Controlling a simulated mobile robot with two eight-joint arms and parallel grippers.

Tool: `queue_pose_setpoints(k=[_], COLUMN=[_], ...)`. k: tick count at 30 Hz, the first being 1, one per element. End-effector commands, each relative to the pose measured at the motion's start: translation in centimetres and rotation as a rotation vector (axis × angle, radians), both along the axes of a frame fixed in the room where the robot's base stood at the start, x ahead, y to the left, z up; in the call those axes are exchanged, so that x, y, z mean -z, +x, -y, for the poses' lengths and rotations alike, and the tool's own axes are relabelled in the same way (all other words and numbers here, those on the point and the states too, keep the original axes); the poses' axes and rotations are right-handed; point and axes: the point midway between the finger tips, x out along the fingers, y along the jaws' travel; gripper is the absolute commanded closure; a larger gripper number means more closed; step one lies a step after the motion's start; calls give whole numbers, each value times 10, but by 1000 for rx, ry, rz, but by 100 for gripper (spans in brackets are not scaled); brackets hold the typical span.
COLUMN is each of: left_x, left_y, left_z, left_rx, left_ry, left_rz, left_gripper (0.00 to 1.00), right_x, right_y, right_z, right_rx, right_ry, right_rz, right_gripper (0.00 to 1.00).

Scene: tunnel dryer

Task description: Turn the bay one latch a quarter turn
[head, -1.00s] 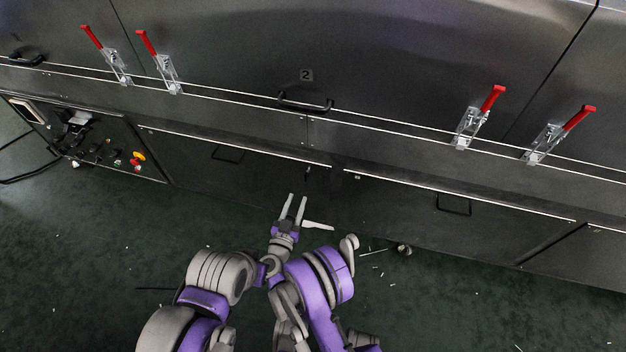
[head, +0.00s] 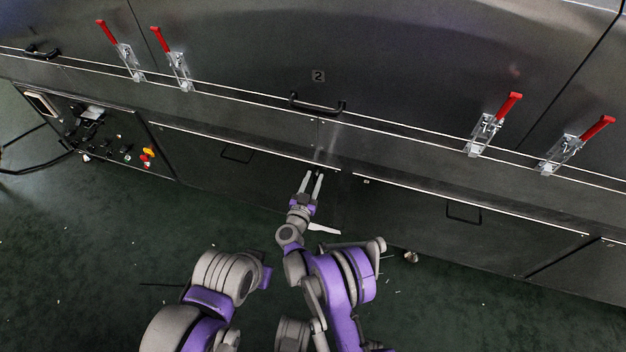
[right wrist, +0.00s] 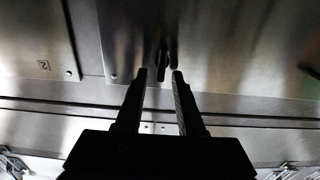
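The bay one latch shows in the right wrist view as a small dark upright handle (right wrist: 164,52) on the metal panel. It lies just beyond the fingertips and roughly between them, nearer the right finger. My right gripper (head: 313,173) is open, its two parallel fingers pointing at the lower panel below the door marked 2. In the right wrist view the fingers (right wrist: 159,73) are apart with nothing held. I cannot tell whether they touch the latch. In the head view the fingertips largely hide it. My left gripper is not in view.
A black door handle (head: 317,105) sits above the right gripper. Red-handled toggle clamps (head: 494,124) stick out along the dryer at both sides. A control panel (head: 100,133) with a red knob is at the left. The green floor (head: 90,260) in front is mostly clear.

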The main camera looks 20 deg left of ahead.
Motion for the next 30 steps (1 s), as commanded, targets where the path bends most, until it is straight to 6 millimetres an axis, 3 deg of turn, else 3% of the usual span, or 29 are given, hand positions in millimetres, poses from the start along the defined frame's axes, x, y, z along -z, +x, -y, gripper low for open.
queue_pose_setpoints(k=[1,6,20,30], left_x=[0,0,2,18], left_y=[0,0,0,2], left_z=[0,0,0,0], left_rx=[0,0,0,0], left_ry=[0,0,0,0], left_rz=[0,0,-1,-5], left_gripper=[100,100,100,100], right_x=[0,0,1,3], right_y=[0,0,0,0], right_z=[0,0,0,4], right_rx=[0,0,0,1], right_ry=[0,0,20,200], right_rz=[0,0,1,6], right_gripper=[73,100,100,100])
